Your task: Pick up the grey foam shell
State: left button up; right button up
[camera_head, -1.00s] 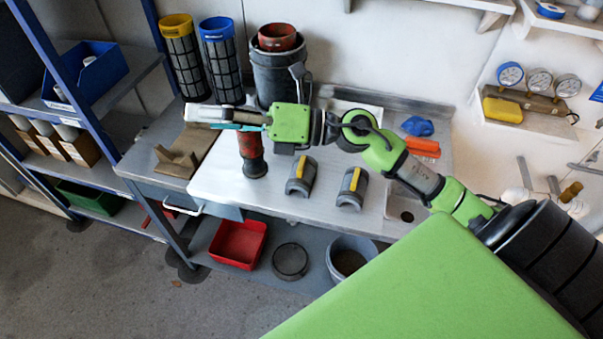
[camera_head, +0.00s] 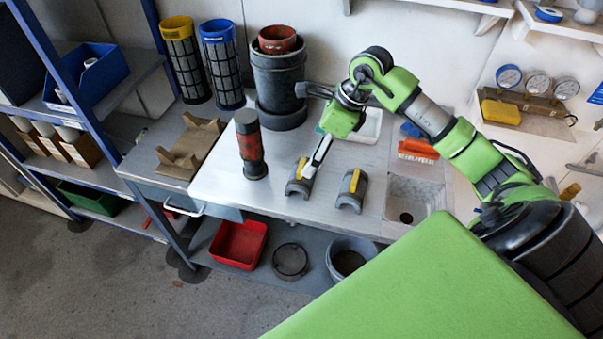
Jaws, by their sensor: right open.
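Two grey foam shells with yellow strips lie on the metal workbench (camera_head: 255,205). The left shell (camera_head: 297,188) is under my right gripper (camera_head: 310,172), and the right shell (camera_head: 351,194) lies clear beside it. My right gripper points down, open, with its fingers at the upper right of the left shell. The fingers overlap that shell in the picture; I cannot tell whether they touch it. My left gripper is not in view.
A red and black cylinder (camera_head: 251,148) stands upright left of the shells. A wooden cradle (camera_head: 188,150) is farther left. A large grey canister (camera_head: 279,85) and yellow-topped and blue-topped mesh cylinders (camera_head: 221,70) stand behind. A sink basin (camera_head: 412,196) is at the right.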

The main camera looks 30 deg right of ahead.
aim_at(303, 165)
jog(key=x, duration=0.2)
jog(key=shift+w+a+f, duration=0.15)
jog(key=shift+f, duration=0.15)
jog(key=p+x, duration=0.2)
jog(key=x, duration=0.2)
jog(key=shift+a, duration=0.2)
jog(key=shift+w+a+f, duration=0.1)
jog(key=shift+w+f, duration=0.05)
jog(key=shift+f, duration=0.4)
jog(key=c, duration=1.1)
